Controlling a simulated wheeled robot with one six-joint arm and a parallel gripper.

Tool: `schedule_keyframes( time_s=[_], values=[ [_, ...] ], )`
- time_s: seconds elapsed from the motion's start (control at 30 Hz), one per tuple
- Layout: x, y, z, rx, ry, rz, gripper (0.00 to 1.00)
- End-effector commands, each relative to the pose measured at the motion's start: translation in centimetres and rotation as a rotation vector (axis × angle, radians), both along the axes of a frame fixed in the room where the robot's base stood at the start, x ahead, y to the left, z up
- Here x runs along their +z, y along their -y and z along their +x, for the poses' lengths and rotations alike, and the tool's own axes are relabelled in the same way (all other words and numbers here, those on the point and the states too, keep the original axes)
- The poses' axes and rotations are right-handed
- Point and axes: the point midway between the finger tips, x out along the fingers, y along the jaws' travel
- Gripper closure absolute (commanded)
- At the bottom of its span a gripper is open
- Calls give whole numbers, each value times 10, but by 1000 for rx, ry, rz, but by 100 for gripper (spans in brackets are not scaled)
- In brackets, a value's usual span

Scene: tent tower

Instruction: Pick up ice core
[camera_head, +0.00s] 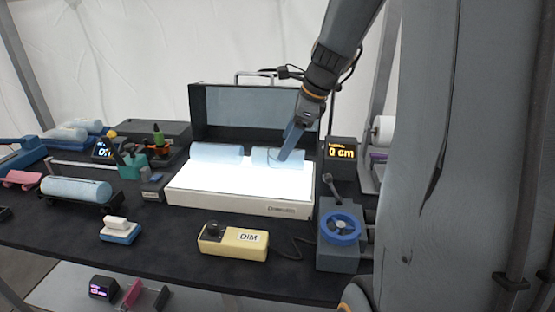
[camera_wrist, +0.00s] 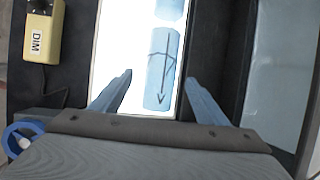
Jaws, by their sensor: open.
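Two pale blue ice core pieces lie on the bright white light box (camera_head: 240,203). The left piece (camera_head: 217,151) is at the left of the glowing panel. The right piece (camera_head: 268,158) is under my gripper (camera_head: 290,150). In the wrist view the nearer ice core (camera_wrist: 162,70) carries a dark arrow and a cross line, and part of the other piece (camera_wrist: 170,8) shows at the top edge. My gripper (camera_wrist: 160,85) is open, with one finger on each side of the marked piece in the picture. I cannot tell whether the fingers touch it.
A dark raised lid (camera_head: 225,110) stands behind the light box. A yellow DIM box (camera_head: 233,243) is in front, and a blue handwheel (camera_head: 342,228) is at the right. Another ice core (camera_head: 77,190) lies in a cradle at the left. A display (camera_head: 341,152) reads 0 cm.

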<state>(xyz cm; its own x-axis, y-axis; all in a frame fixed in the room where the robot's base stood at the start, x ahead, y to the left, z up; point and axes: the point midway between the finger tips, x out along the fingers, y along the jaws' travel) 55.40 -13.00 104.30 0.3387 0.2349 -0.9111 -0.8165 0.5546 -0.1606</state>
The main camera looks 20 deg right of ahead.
Motion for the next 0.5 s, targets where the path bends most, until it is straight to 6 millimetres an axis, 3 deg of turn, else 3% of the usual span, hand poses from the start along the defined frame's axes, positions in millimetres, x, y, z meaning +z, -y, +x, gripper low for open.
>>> schedule_keyframes(
  time_s=[0.3,0.5],
  values=[
    [-38,-7,14,4,-2,0,32],
    [-49,-8,18,3,1,-3,32]
  ],
)
